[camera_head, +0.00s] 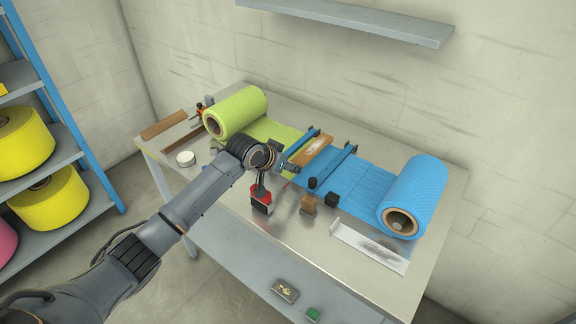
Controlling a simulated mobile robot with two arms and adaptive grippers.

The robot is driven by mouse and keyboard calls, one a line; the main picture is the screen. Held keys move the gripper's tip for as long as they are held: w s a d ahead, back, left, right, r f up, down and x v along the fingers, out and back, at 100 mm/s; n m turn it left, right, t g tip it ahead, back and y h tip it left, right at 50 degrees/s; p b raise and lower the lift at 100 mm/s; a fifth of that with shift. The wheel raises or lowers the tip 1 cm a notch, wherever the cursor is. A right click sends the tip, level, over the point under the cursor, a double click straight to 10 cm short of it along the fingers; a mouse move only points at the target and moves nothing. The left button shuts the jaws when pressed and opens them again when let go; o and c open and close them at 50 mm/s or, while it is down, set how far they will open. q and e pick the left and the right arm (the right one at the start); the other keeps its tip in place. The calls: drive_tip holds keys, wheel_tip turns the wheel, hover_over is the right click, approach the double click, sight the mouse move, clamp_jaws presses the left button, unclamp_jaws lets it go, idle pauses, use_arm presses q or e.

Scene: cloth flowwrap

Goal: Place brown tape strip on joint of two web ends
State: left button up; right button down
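A green web runs from the green roll (236,111) and a blue web (352,184) from the blue roll (413,195). They approach each other at the middle of the table, between two blue clamp bars (337,167). A flat brown piece (314,151) with a pale patch lies between the bars. I cannot tell whether it is the tape strip or a board, and the web ends' joint is not clear. My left gripper (284,163) is beside the near end of the bars, partly hidden by its wrist; its fingers are too small to read. My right gripper is out of view.
A red-and-black tool (261,198), a brown block (309,204) and black blocks (331,199) stand along the table's near side. A white tray (370,247) lies at right. Brown strips (164,125) and a tape roll (186,159) lie at left. A wall shelf (345,20) hangs above.

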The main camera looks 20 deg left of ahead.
use_arm(q)
drive_tip(key=shift+f, duration=0.6)
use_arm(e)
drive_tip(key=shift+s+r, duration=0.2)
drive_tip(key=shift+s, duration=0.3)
use_arm(q)
drive_tip(key=shift+f, duration=0.6)
drive_tip(key=o, duration=0.8)
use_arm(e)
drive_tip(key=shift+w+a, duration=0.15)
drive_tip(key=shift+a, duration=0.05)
use_arm(q)
drive_tip(key=shift+r, duration=0.1)
drive_tip(key=shift+r, duration=0.3)
drive_tip(key=v, duration=1.2)
drive_tip(key=shift+r+b, duration=0.2)
drive_tip(key=shift+b, duration=0.2)
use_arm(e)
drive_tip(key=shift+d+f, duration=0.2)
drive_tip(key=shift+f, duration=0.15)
